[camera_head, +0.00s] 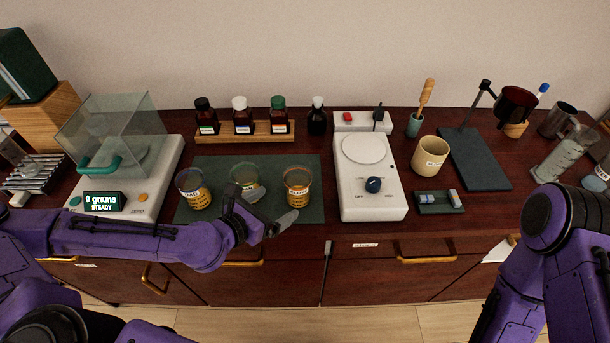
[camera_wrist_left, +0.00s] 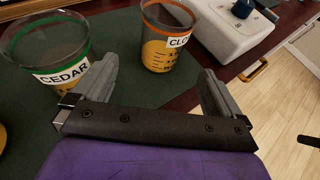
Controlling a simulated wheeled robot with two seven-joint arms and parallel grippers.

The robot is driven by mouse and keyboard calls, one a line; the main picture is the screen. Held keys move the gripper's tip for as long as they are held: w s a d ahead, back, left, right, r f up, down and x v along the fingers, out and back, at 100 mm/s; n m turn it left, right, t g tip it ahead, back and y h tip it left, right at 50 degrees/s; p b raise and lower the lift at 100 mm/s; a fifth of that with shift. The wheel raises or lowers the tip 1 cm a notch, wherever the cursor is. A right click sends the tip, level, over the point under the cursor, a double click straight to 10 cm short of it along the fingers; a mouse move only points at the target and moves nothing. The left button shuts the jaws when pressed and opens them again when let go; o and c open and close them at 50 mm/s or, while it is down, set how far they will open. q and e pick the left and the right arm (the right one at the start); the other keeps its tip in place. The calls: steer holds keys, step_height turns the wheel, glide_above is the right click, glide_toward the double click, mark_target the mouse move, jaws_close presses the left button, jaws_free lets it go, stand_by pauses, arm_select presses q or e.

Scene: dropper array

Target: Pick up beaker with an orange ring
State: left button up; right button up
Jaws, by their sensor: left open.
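The beaker with an orange ring (camera_head: 297,186) stands upright on the dark green mat (camera_head: 310,211), rightmost of three beakers. A green-ringed beaker labelled CEDAR (camera_wrist_left: 50,55) stands close to the left finger. My right gripper is not in view; only my right arm shows.
A dark-ringed beaker (camera_head: 193,188) stands at the mat's left. A balance (camera_head: 150,190) with a glass cover is left of the mat, a white hotplate (camera_head: 370,205) right of it. A wooden rack (camera_head: 218,138) of bottles stands behind. The counter's front edge is near.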

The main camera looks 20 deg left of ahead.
mark_target(289, 196)
arm_select(q)
steer(key=b, duration=0.1)
steer(key=w+f+b, duration=0.1)
steer(key=b, duration=0.1)
steer(key=shift+d+f, duration=0.15)
steer(key=shift+d, duration=0.1)
steer(key=shift+w+d+r, duration=0.35)
steer(key=shift+w+d, duration=0.05)
steer(key=shift+w, duration=0.05)
steer(key=p+x, duration=0.2)
steer(key=x, duration=0.4)
steer(key=shift+w+p, duration=0.25)
steer(key=shift+p, duration=0.1)
steer(key=shift+w+d+f, duration=0.2)
steer(key=shift+w+f, duration=0.1)
steer(key=shift+w, duration=0.1)
steer(key=c, duration=1.2)
steer(key=shift+c, duration=0.7)
steer(key=shift+r, duration=0.1)
